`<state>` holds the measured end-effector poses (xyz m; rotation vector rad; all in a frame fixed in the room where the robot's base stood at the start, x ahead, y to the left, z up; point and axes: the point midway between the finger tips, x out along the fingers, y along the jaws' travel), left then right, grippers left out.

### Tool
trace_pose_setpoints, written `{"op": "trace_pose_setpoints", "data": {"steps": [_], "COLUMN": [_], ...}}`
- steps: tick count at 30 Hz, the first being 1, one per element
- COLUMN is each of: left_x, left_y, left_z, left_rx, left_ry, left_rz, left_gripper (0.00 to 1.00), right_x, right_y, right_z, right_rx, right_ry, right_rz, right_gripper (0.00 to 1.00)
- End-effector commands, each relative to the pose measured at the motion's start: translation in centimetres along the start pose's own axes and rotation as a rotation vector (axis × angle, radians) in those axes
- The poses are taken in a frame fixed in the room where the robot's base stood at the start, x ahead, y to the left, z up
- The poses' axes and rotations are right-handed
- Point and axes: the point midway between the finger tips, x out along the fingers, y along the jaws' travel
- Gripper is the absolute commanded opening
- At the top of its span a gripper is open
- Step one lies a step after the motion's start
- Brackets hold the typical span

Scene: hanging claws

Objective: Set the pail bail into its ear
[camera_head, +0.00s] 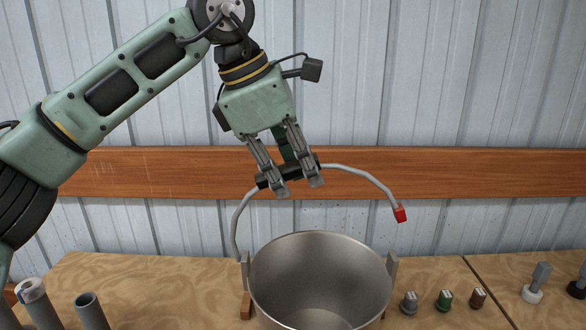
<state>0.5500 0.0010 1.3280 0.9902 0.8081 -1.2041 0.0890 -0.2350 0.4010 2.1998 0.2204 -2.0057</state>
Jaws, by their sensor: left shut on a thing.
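A metal pail (320,275) stands open on the wooden bench at the lower middle. It has an upright ear (392,268) on its right rim and another (245,268) on its left rim. The grey curved bail (352,171) arches above the pail. Its left end comes down at the left ear; whether it is seated there is hard to tell. Its right end carries a red tip (400,214), which hangs in the air above and slightly right of the right ear, apart from it. My left gripper (297,191) is shut on the bail's dark grip (270,179). My right gripper is out of view.
The wooden bench (150,272) has grey tubes (90,310) at the left. Several small knobbed pieces stand right of the pail, including a green one (444,300) and a white-based one (537,283). A corrugated wall with a wooden rail (480,172) stands behind.

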Motion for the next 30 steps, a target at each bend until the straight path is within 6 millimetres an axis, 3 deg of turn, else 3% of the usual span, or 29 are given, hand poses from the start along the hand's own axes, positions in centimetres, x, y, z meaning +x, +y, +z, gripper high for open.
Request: {"op": "trace_pose_setpoints", "data": {"steps": [5,12,18,26,27,30], "left_x": [1.0,4.6,6.0,6.1,6.1,6.1], "left_y": [-0.2,-0.9,-1.1,-1.1,-1.1,-1.1], "left_z": [1.7,3.5,3.7,3.6,3.6,3.6], "left_rx": [0.022,0.059,0.069,0.07,0.07,0.07], "left_ry": [0.1,0.293,0.348,0.348,0.348,0.348], "left_rz": [-0.002,-0.002,0.003,0.002,0.002,0.002], "left_gripper": [0.0,0.0,0.0,0.0,0.21,0.3], "right_x": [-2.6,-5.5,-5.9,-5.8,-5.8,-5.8], "right_y": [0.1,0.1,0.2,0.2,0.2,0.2], "right_z": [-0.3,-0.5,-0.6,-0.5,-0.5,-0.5], "right_rx": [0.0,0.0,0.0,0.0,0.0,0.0], "right_ry": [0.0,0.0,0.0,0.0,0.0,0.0], "right_rz": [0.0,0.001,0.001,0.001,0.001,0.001], "right_gripper": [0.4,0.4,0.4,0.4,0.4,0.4]}}
